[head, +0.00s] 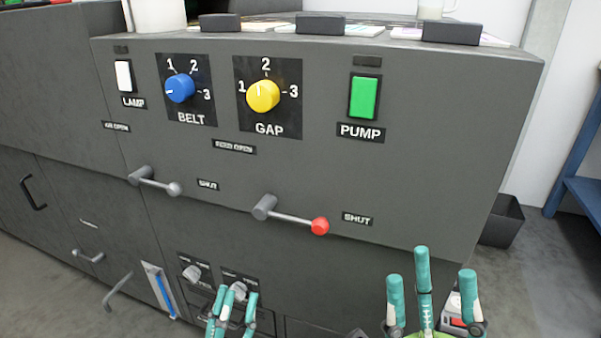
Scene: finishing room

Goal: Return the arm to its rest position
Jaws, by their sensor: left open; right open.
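My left gripper (235,306) is at the lower middle of the head view, in front of the machine's lower panel. Its teal fingers are open and I see nothing between them. My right gripper (430,298) is at the lower right, in front of the dark machine front. Its teal fingers are spread wide, open and empty. Both grippers sit below the lever with the red knob (320,226) and appear apart from it. The rest of both arms is mostly out of view.
The grey machine (440,150) fills most of the view. It has a white lamp switch (123,75), blue BELT knob (180,88), yellow GAP knob (262,95), green PUMP switch (364,97) and a grey-knobbed lever (172,188). A dark bin (503,222) and blue rack (585,160) stand right.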

